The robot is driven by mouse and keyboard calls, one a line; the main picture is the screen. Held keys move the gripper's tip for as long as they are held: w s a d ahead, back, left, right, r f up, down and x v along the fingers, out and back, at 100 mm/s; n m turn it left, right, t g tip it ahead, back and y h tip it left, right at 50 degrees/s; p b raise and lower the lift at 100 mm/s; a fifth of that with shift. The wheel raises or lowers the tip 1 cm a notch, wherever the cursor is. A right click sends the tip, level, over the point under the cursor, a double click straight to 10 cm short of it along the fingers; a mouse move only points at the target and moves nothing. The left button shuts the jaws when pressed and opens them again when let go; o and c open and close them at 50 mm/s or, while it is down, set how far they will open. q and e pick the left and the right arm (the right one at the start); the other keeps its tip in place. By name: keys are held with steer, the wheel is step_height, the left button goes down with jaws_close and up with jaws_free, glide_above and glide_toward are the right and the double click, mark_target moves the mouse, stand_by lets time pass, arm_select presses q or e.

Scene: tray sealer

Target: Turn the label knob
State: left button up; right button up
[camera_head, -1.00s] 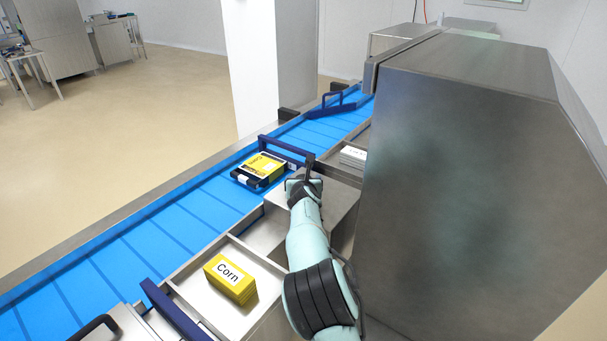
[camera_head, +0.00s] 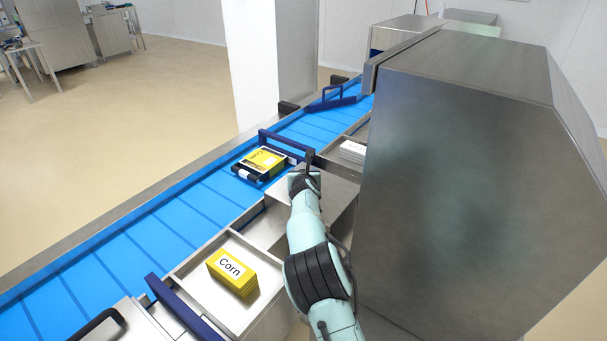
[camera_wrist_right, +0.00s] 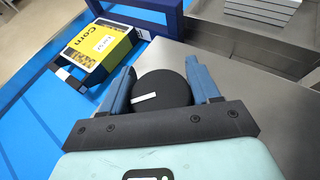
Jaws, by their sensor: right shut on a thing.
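The label knob (camera_wrist_right: 165,92) is a round black disc with a white pointer line, seen in the right wrist view on a steel surface. The line points toward the left of that view. My right gripper (camera_wrist_right: 160,70) has its blue fingers on either side of the knob, shut on it. In the head view my right gripper (camera_head: 305,178) is at the steel housing beside the blue conveyor, and it hides the knob there. My left gripper is not in view.
A yellow and black corn pack (camera_head: 263,161) sits on the blue conveyor (camera_head: 150,238) by a dark blue guide bar (camera_head: 285,146); it also shows in the wrist view (camera_wrist_right: 98,47). Yellow Corn cards (camera_head: 232,272) lie in a steel bin. A large steel machine (camera_head: 460,190) stands right.

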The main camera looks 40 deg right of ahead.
steer(key=shift+s+d+n+y, duration=0.1)
steer(key=shift+d+n+y, duration=0.1)
steer(key=shift+n+y, duration=0.25)
steer(key=shift+a+r+n+t+y+p, duration=0.1)
steer(key=shift+r+n+t+y+p, duration=0.05)
steer(key=shift+n+t+y+p, duration=0.8)
steer(key=shift+a, duration=0.2)
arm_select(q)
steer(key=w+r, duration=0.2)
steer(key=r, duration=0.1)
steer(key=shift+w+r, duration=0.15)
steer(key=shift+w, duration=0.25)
arm_select(e)
steer(key=o, duration=1)
steer(key=shift+c, duration=0.2)
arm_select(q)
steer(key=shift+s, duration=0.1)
